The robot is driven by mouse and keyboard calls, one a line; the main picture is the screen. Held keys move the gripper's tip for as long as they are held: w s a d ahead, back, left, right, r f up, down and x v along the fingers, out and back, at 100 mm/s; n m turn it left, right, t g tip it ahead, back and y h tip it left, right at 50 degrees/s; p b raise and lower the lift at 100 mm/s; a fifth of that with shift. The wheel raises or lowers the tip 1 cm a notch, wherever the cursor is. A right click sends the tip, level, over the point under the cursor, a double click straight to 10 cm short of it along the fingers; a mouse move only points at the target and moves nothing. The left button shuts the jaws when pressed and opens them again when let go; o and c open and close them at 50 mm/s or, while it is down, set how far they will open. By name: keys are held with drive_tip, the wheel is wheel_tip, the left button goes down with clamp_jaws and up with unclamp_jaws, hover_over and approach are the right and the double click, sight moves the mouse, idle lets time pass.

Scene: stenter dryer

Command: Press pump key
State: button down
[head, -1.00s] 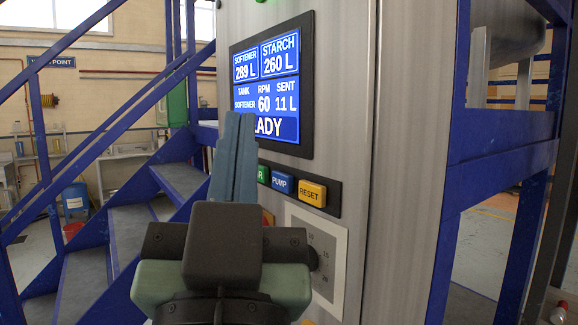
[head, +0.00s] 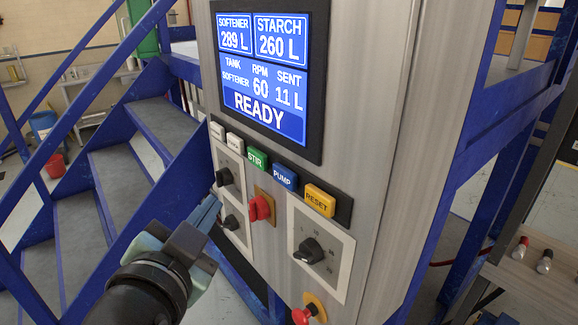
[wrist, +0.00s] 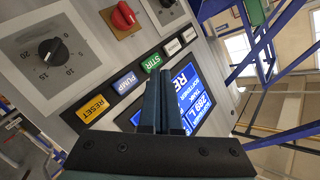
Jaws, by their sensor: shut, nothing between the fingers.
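The blue PUMP key (head: 285,177) sits in the row of keys below the screen, between the green STIR key (head: 258,158) and the yellow RESET key (head: 320,200). In the wrist view the PUMP key (wrist: 125,82) is left of my fingers, uncovered. My gripper (head: 212,206) is shut and empty, in front of the panel, left of and lower than the PUMP key and apart from it. Its closed fingers also show in the wrist view (wrist: 162,88). The screen (head: 265,75) reads READY, tank SOFTENER, 60 RPM, 11 L sent.
A red switch (head: 260,208) and a black dial (head: 310,250) lie below the keys. A red button (head: 303,314) is at the panel's bottom. Blue stairs (head: 110,180) with a railing stand at the left. A blue frame (head: 480,150) stands at the right.

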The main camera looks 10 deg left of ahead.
sight(277, 174)
drive_tip(key=shift+d, duration=0.1)
drive_tip(key=w+d, duration=0.5)
drive_tip(key=w, duration=0.2)
drive_tip(key=shift+d, duration=0.15)
idle(2.2)
drive_tip(key=shift+w+d, duration=0.2)
drive_tip(key=shift+w, duration=0.1)
drive_tip(key=shift+w+d, duration=0.4)
drive_tip(key=shift+w, duration=0.05)
idle(0.8)
drive_tip(key=shift+s+a, duration=0.1)
idle(0.4)
drive_tip(key=shift+s+a, duration=0.45)
drive_tip(key=shift+s, duration=0.2)
drive_tip(key=shift+a, duration=0.1)
drive_tip(key=shift+s+a+p, duration=0.2)
drive_tip(key=shift+s+a, duration=0.55)
drive_tip(key=shift+s, duration=0.25)
drive_tip(key=shift+s+a+p, duration=0.15)
drive_tip(key=shift+s+a, duration=0.55)
drive_tip(key=shift+s, duration=0.3)
